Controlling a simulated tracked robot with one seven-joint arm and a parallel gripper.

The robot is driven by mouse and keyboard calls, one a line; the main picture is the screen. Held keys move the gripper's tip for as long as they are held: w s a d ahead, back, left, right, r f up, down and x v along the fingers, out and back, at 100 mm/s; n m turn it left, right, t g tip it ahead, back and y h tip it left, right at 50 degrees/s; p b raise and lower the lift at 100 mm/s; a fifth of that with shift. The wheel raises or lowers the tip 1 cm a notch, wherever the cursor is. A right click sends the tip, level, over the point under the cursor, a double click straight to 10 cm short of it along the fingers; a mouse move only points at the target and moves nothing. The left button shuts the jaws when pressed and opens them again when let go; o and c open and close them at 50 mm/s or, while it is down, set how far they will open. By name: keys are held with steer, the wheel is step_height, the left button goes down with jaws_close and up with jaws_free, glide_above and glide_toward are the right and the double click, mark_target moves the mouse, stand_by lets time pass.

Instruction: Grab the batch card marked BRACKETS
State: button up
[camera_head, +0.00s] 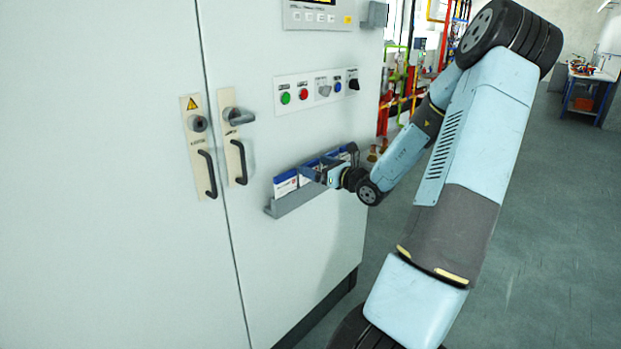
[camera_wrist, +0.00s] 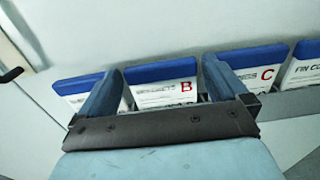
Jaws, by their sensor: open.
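Several white cards with blue top bands stand in a row in the grey rack (camera_head: 290,203) on the cabinet front. In the wrist view, one card with a red B (camera_wrist: 160,92) stands between the two fingers of my gripper (camera_wrist: 162,68). Its small print is blurred, so I cannot be sure that it reads BRACKETS. A card with a red C (camera_wrist: 262,76) is to its right, partly behind the right finger. A card starting FIN CO (camera_wrist: 307,68) is at the right edge. The far-left card (camera_wrist: 78,88) is partly hidden by the left finger. My gripper (camera_head: 318,173) is open at the rack.
The cabinet door has a black handle (camera_head: 208,174) and a latch lever (camera_head: 240,117) left of the rack. A button panel (camera_head: 318,90) is above it. Open floor (camera_head: 545,220) lies to the right. A workbench (camera_head: 588,90) stands far back.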

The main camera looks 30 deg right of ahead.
steer(key=shift+w+a, duration=0.25)
steer(key=shift+w, duration=0.3)
steer(key=shift+c, duration=0.2)
steer(key=c, duration=0.7)
steer(key=shift+r, duration=0.1)
